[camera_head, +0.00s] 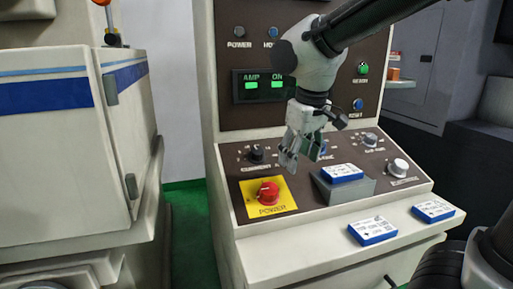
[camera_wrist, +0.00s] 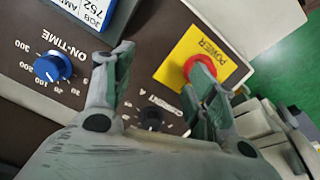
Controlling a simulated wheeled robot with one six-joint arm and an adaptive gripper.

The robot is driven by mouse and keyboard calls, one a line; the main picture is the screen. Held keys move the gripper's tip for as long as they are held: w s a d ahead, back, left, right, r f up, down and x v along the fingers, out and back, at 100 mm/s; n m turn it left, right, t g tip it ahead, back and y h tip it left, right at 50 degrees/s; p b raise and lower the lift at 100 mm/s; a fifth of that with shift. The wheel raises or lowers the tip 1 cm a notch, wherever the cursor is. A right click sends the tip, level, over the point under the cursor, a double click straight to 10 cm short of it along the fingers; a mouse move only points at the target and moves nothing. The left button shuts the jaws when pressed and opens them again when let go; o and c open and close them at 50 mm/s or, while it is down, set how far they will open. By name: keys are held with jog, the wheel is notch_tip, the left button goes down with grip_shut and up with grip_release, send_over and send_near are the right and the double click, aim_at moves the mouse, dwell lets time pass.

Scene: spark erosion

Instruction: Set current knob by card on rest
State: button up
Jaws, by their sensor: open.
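The current knob (camera_head: 257,153) is black and sits on the brown sloping panel, left of my gripper (camera_head: 295,155). In the wrist view the current knob (camera_wrist: 150,118) shows between the bases of my gripper's fingers (camera_wrist: 164,62), beside its partly covered CURRENT label. The gripper is open and empty, above the panel and apart from the knob. A blue-edged card (camera_head: 342,171) lies on the grey rest (camera_head: 347,189) to the right. A corner of the card (camera_wrist: 92,12) shows in the wrist view with "JOB", "AM" and "752"; the rest of its text is cut off.
A red button (camera_head: 268,191) on a yellow POWER plate sits in front of the current knob. A blue ON-TIME knob (camera_wrist: 52,67) is nearby. A white knob (camera_head: 398,167) is at the right. Two cards (camera_head: 372,231) (camera_head: 433,211) lie on the front ledge.

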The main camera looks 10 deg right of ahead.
jog(key=w+a, duration=0.3)
jog(key=a, duration=0.3)
jog(key=m+t, duration=0.2)
send_near(257, 150)
jog(key=f, duration=0.2)
jog(key=shift+y, duration=0.3)
jog(key=x, duration=0.7)
jog(key=shift+w+d+f, duration=0.15)
jog(key=shift+w+d, duration=0.1)
jog(key=shift+w, duration=0.3)
jog(key=c, duration=1.1)
jog(key=shift+o, duration=0.2)
jog(key=shift+n, duration=3.4)
